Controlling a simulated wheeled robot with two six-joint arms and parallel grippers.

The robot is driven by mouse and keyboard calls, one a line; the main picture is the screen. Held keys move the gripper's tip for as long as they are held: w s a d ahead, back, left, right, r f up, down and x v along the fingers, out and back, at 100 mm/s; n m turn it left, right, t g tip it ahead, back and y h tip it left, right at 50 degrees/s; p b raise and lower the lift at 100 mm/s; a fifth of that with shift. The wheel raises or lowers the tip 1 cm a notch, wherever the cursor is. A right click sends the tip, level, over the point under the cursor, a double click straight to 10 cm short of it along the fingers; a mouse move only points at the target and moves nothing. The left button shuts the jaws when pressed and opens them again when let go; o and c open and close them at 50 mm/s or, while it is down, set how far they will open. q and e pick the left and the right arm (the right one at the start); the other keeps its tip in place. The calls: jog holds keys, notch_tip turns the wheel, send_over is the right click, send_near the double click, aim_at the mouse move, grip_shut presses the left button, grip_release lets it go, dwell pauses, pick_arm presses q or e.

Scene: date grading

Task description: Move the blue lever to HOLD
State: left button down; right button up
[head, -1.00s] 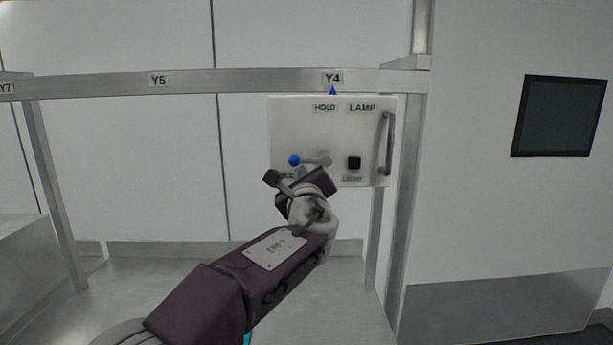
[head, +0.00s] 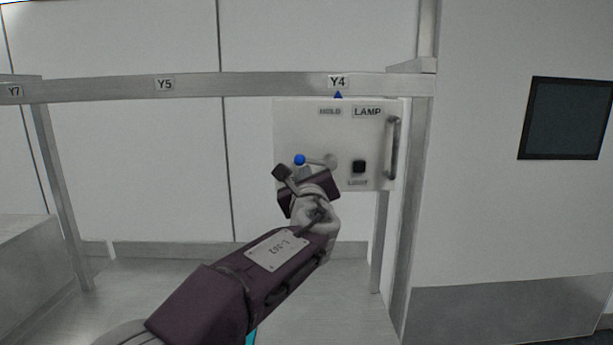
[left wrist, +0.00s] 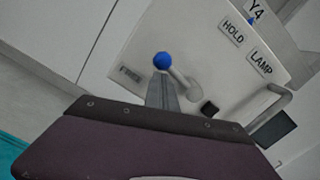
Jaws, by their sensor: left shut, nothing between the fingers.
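The blue lever has a blue ball knob (head: 300,160) and a grey arm that runs right to a round pivot (head: 330,162) on a white panel (head: 290,125). The lever points left, roughly level. The HOLD label (head: 330,111) is above the pivot. In the left wrist view the blue knob (left wrist: 162,61) is right at the fingertips. My left gripper (head: 302,171) is shut and empty, with its tips just below the knob. I cannot tell whether they touch it. A label (left wrist: 130,73) left of the lever is too blurred to read surely. My right gripper is not in view.
A black button (head: 359,166) sits right of the pivot, under the LAMP label (head: 367,112). A vertical handle (head: 393,147) is at the panel's right edge. A metal frame rail (head: 250,85) with a Y4 tag runs above. A dark screen (head: 565,118) hangs on the right wall.

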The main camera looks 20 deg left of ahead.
aim_at(323, 142)
pick_arm(q)
notch_tip(323, 142, up, 3)
jog(key=m+p, duration=0.2)
jog(key=m, duration=0.2)
jog(key=shift+a+m+h, duration=0.1)
jog(key=shift+m+h, duration=0.2)
jog(key=shift+m, duration=0.1)
jog(key=shift+w+d+r+m+h+p, duration=0.2)
jog(key=shift+d+r+m+p, duration=0.45)
jog(key=shift+m+p, duration=0.85)
jog(key=shift+w+d+r+m+h+p, duration=0.15)
jog(key=shift+d+r+m+p, duration=0.55)
jog(key=shift+m+p, duration=0.75)
jog(key=shift+w+d+r+m+h+p, duration=0.2)
jog(key=shift+d+r+m+p, duration=0.5)
jog(key=shift+m, duration=1.25)
jog(key=shift+a+r+p, duration=0.1)
jog(key=shift+a+p, duration=0.05)
jog(key=shift+p, duration=0.3)
